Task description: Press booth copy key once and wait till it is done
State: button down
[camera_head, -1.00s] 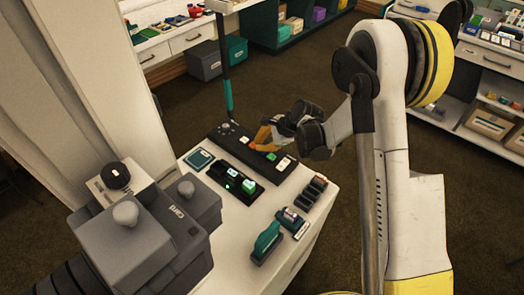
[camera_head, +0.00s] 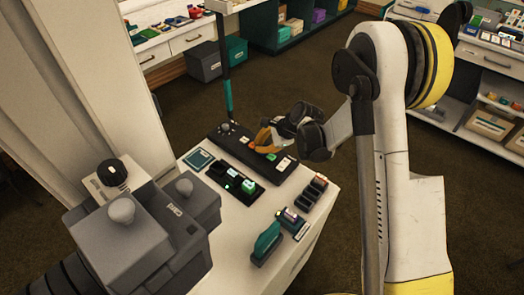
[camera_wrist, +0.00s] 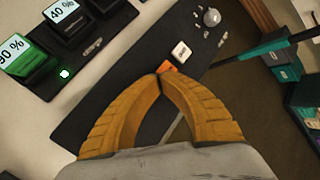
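A black control strip (camera_head: 228,136) lies on the white counter. It bears a knob (camera_wrist: 212,17), a white key (camera_wrist: 181,51), an orange key (camera_wrist: 167,67), a green key (camera_head: 271,156) and another pale key (camera_head: 284,164). I cannot read any label saying which is the copy key. My gripper (camera_wrist: 160,75) has its two yellow fingers with their tips together and nothing between them. In the wrist view the tips are at the orange key and partly cover it. I cannot tell whether they touch it. In the head view my gripper (camera_head: 262,138) is low over the strip.
A black charger (camera_head: 237,180) with lit percent displays stands in front of the strip, with a green light (camera_wrist: 64,72) on it. A teal stapler-like tool (camera_head: 267,240) and small dark holders (camera_head: 313,188) are nearer. A grey machine (camera_head: 130,240) fills the left. A post (camera_head: 229,90) stands behind.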

jog(key=shift+r+p, duration=0.35)
jog(key=shift+r, duration=0.45)
jog(key=shift+r+p, duration=1.45)
jog(key=shift+r, duration=1.05)
